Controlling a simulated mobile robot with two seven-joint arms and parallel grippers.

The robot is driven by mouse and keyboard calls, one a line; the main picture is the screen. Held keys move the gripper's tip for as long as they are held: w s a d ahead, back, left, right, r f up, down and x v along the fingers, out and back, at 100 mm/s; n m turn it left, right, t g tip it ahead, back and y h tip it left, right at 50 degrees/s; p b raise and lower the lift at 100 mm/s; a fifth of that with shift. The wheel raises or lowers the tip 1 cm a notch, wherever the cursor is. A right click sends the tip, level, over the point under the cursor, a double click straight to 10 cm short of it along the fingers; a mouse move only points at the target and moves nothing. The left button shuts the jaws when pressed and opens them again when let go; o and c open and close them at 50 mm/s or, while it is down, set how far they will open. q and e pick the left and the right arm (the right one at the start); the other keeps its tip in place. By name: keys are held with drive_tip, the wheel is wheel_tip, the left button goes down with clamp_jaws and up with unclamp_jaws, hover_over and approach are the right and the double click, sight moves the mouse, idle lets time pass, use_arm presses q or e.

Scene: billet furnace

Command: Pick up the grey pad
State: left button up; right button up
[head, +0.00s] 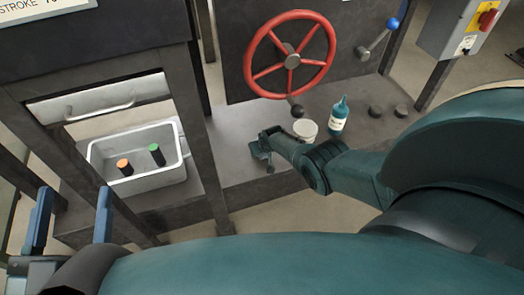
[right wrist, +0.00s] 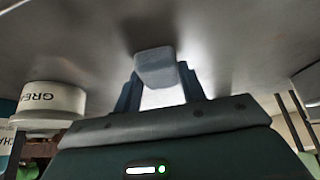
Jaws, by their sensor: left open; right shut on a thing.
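The grey pad (right wrist: 155,66) is a small pale grey block with rounded edges. In the right wrist view it sits between the fingertips of my right gripper (right wrist: 160,88), which is shut on it. In the head view my right gripper (head: 262,147) is low over the grey bench, left of the white tub. The pad cannot be made out there. I cannot tell whether the pad touches the bench. My left gripper (head: 70,218) is open and empty at the lower left, its two blue fingers pointing up in front of the bench.
A white grease tub (head: 305,130) stands close right of my right gripper; it also shows in the right wrist view (right wrist: 52,100). A teal bottle (head: 339,116) stands beside it. A red handwheel (head: 328,58) is behind. A grey bin (head: 140,187) holds orange-topped and green-topped cylinders.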

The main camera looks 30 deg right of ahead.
drive_tip(key=c, duration=0.4)
